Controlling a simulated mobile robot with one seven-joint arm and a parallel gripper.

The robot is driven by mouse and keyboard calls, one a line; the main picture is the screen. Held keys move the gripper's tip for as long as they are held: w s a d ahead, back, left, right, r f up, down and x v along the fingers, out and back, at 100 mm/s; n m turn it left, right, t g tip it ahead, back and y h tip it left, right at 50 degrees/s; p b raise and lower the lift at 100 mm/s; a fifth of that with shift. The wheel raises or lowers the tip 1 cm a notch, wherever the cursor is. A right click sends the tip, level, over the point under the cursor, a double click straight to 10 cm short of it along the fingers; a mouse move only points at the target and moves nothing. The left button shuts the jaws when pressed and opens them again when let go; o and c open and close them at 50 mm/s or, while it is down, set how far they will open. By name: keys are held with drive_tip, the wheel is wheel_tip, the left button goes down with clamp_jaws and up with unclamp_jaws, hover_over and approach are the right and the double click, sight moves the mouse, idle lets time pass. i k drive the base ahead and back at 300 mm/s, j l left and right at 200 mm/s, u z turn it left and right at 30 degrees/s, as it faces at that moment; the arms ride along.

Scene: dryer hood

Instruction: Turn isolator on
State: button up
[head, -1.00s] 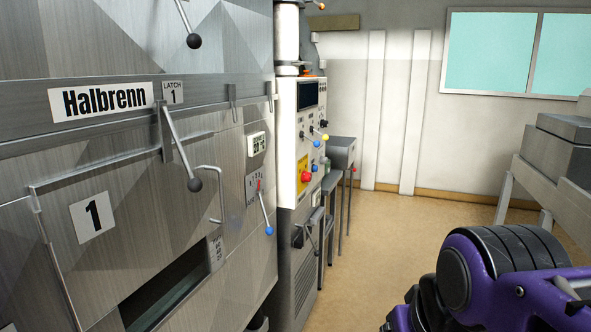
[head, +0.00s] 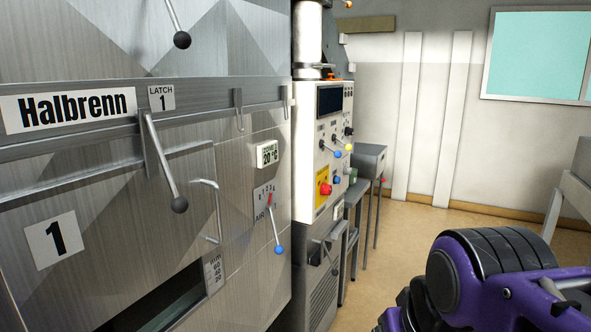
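No part in view carries a readable isolator label, so I cannot tell for sure which one it is. A white control panel (head: 308,160) stands past the large metal machine. It has a dark screen, several small levers and knobs, and a red button (head: 325,189) on a yellow plate. Below it, on the grey lower cabinet, a dark lever handle (head: 328,254) shows small and at an angle; its setting is unclear. Part of my purple and black arm shows at the lower right. My gripper is out of view.
The metal machine (head: 105,190) fills the left, with latch levers, a handle and a blue-knobbed air lever (head: 277,250) sticking out. Grey stands (head: 367,163) are beyond the panel. Bare floor (head: 415,235) lies between them and a grey bench (head: 570,190) at right.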

sight(325, 190)
drive_tip(key=i+l+u, duration=0.1)
drive_tip(key=l, duration=0.25)
drive_tip(key=i+l+u, duration=0.1)
drive_tip(key=i+l, duration=0.25)
drive_tip(key=i+l+u, duration=0.1)
drive_tip(key=l, duration=0.25)
drive_tip(key=i+l+u, duration=0.1)
drive_tip(key=i+l, duration=0.15)
drive_tip(key=l, duration=0.15)
drive_tip(key=i+l+u, duration=0.1)
drive_tip(key=l, duration=0.3)
drive_tip(key=i+l+u, duration=0.1)
drive_tip(key=i+l, duration=0.15)
drive_tip(key=l, duration=0.15)
